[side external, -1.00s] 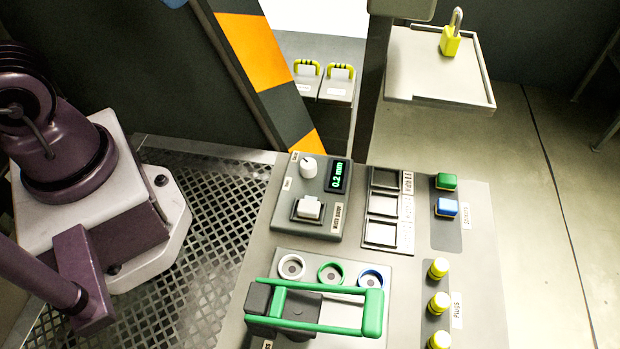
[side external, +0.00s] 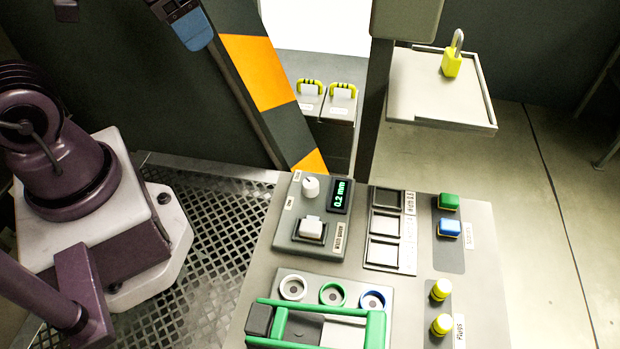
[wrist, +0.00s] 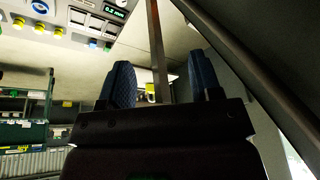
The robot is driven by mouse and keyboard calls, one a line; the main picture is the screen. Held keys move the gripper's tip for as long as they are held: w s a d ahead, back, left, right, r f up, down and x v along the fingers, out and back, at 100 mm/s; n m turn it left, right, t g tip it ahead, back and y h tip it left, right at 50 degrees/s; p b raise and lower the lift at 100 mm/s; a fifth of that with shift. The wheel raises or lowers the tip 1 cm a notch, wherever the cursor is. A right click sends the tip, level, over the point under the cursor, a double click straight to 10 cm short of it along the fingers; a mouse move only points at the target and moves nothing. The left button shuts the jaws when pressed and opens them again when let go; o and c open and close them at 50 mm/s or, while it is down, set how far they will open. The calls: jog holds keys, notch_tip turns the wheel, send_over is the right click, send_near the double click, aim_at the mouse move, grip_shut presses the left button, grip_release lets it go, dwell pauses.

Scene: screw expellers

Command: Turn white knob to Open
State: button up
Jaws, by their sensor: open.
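The white knob (side external: 311,187) stands upright on a grey panel (side external: 282,236) beside a display reading 0.2 mm (side external: 340,196) in the side view. My gripper (side external: 194,32) hangs at the top of that view, well above and left of the knob and apart from it. Only a blue fingertip and part of the dark hand show there. In the wrist view my gripper (wrist: 160,85) has its two blue fingers spread with nothing between them. The display (wrist: 117,10) shows at the top of the wrist view. The label near the knob is too small to read.
A white rocker switch (side external: 311,230) sits below the knob. A green frame handle (side external: 318,305) rises at the console's front. A striped post (side external: 262,85) stands behind the panel. A yellow padlock (side external: 452,62) rests on a shelf.

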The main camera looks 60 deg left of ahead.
jog(key=w+f+m+g+y, duration=0.1)
jog(key=w+f+m+g, duration=0.25)
jog(key=f, duration=0.35)
jog(key=m+h, duration=0.2)
jog(key=m, duration=1.8)
send_near(310, 183)
notch_tip(310, 183, down, 9)
jog(key=shift+w+d+f, duration=0.15)
jog(key=shift+f, duration=0.1)
jog(key=c, duration=0.9)
